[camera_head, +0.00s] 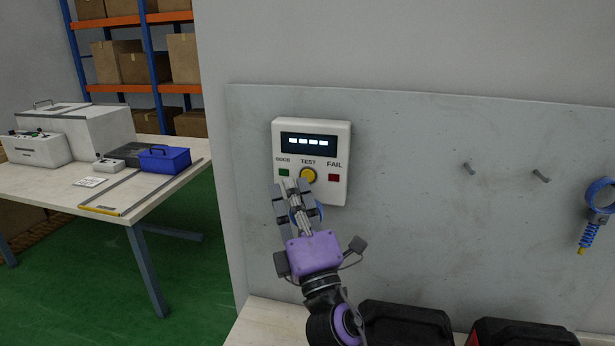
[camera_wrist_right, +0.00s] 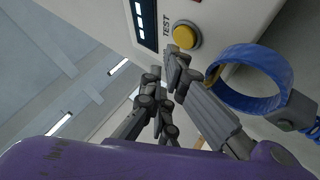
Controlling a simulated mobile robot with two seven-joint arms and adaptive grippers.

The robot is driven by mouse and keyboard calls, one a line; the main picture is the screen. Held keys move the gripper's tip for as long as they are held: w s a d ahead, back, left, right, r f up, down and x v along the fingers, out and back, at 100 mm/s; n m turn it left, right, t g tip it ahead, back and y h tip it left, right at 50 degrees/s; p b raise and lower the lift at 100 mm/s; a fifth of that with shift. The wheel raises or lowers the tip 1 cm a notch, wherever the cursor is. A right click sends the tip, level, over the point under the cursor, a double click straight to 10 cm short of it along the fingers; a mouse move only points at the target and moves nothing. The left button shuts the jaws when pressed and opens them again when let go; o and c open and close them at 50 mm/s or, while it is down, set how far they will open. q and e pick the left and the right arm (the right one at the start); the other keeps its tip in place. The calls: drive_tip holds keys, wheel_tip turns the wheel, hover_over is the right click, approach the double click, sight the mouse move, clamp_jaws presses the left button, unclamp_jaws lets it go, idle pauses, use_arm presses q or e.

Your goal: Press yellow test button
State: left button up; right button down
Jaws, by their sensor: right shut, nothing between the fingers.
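The yellow test button (camera_head: 308,174) is a round knob in a dark rim on the white tester box (camera_head: 337,196), which is fixed to a grey wall panel. It also shows in the wrist view (camera_wrist_right: 185,36). My right gripper (camera_head: 294,184) is shut and empty. Its fingertips point up at the box, just below and left of the button in the head view. In the wrist view the fingertips (camera_wrist_right: 165,66) are close to the button; I cannot tell if they touch it. The button's face is mostly clear. My left gripper is not in view.
A green button (camera_head: 284,173) and red button (camera_head: 334,178) flank the yellow one, under a lit display (camera_head: 308,142). A blue ring (camera_wrist_right: 250,80) is close beside my right fingers. Black cases (camera_head: 405,325) stand below.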

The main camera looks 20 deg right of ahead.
drive_tip(key=shift+w, duration=0.1)
idle(0.4)
drive_tip(key=shift+w+d, duration=0.25)
drive_tip(key=shift+w, duration=0.05)
drive_tip(key=shift+w+d, duration=0.2)
drive_tip(key=shift+w, duration=0.1)
idle(0.7)
drive_tip(key=shift+s, duration=0.1)
drive_tip(key=shift+s+a, duration=0.45)
drive_tip(key=shift+s, duration=0.15)
drive_tip(key=shift+s+a, duration=0.7)
drive_tip(key=shift+s, duration=0.35)
drive_tip(key=shift+s+a, duration=0.7)
drive_tip(key=shift+s, duration=0.3)
